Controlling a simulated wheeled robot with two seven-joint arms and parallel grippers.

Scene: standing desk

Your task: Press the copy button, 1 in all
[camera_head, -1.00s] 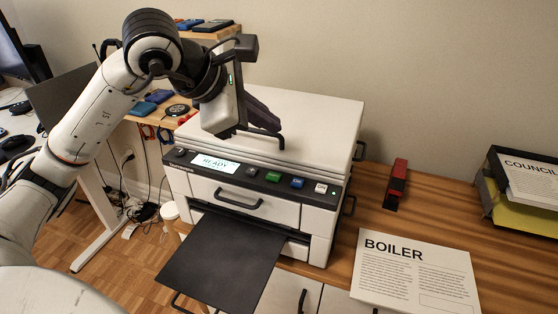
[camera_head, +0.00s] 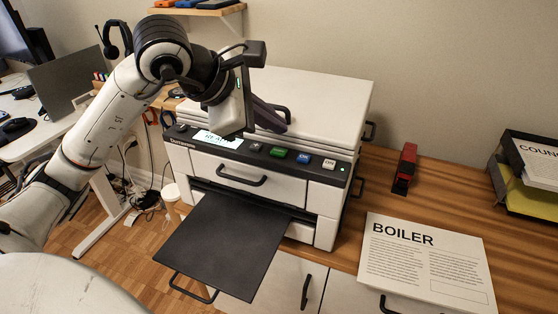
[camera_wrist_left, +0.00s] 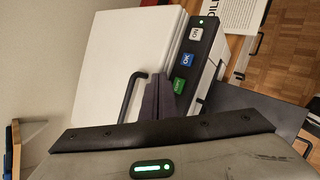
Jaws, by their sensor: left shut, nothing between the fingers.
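The white copier (camera_head: 320,100) stands on the wooden desk, with a dark control panel along its front edge. The panel holds a lit display (camera_head: 217,139), a small dark button (camera_head: 256,147), a green button (camera_head: 277,153), a blue OK button (camera_head: 303,158) and a white button (camera_head: 329,164). The green button's label is too small to read surely. My left gripper (camera_head: 281,124) is shut and empty, above the copier just behind the panel. In the left wrist view its dark fingers (camera_wrist_left: 164,86) appear beside the green button (camera_wrist_left: 180,85); contact cannot be told. My right gripper is not in view.
The lid handle (camera_head: 277,107) is close to my left fingers. A black tray (camera_head: 225,245) sticks out from the copier's front. A BOILER sheet (camera_head: 425,262), a red stapler (camera_head: 405,168) and a paper tray (camera_head: 528,200) lie to the right.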

